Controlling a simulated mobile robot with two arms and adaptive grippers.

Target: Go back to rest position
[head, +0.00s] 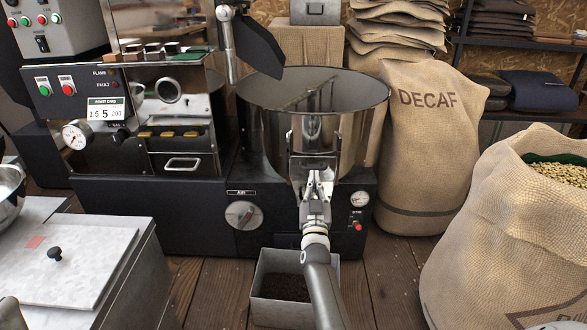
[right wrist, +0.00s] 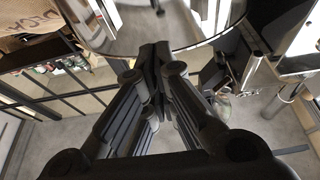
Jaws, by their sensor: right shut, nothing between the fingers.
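My right gripper (head: 316,184) is in front of the steel cooling drum (head: 262,118) of the roaster, near its front wall. I cannot tell if it touches the drum. In the right wrist view its fingers (right wrist: 153,62) are closed together with nothing between them, and the drum's shiny rim (right wrist: 200,38) is just beyond the tips. My right arm reaches up from the bottom of the head view. My left gripper is not clearly in the head view.
A metal bin (head: 262,305) with dark contents stands on the floor below my right arm. A DECAF sack (head: 428,150) and an open sack of beans (head: 490,235) stand at the right. A steel-topped cabinet (head: 85,285) with a small black knob is at the lower left.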

